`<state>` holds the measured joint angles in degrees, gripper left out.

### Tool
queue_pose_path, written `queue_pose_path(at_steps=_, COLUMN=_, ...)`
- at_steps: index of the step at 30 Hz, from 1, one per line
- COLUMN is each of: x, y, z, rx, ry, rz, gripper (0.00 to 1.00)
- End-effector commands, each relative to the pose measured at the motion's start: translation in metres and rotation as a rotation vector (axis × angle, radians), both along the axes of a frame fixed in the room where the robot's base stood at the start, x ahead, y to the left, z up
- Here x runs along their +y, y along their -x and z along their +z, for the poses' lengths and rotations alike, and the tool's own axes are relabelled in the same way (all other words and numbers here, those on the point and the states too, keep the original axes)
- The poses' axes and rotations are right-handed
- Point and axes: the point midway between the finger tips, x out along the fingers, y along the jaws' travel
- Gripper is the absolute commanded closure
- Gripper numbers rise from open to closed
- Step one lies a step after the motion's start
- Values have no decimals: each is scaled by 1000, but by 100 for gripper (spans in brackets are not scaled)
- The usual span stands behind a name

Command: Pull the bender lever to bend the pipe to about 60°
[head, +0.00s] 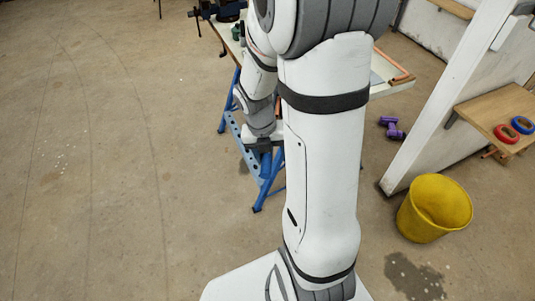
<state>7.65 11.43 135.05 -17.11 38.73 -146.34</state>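My white arm fills the middle of the head view and hides much of the workbench (228,47). My gripper (259,146) hangs low, left of my forearm, beside the bench's blue legs. It is small and dark there, and I cannot tell whether it is open or shut. A dark metal tool (222,11) sits on the bench top at the upper edge of the picture, partly cut off. It may be the bender or a vise; I cannot make out a lever. A copper-coloured pipe (396,68) shows at the white tray, right of my arm.
A yellow bucket (418,222) stands on the floor at the right, with a dark wet patch (412,277) below it. A purple tool (393,130) lies near the white post (440,110). A wooden shelf (488,108) holds red and blue rolls. The floor at left is clear.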

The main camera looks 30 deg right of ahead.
Motion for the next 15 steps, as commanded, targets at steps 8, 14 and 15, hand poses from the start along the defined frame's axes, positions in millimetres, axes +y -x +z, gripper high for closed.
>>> queue_pose_path(at_steps=8, x=3, y=-2, z=19, rx=-2, ry=3, rz=2, gripper=51)
queue_pose_path(at_steps=14, x=9, y=-6, z=53, rx=-3, ry=3, rz=2, gripper=51)
queue_pose_path(at_steps=15, x=10, y=-7, z=59, rx=-2, ry=2, rz=1, gripper=51)
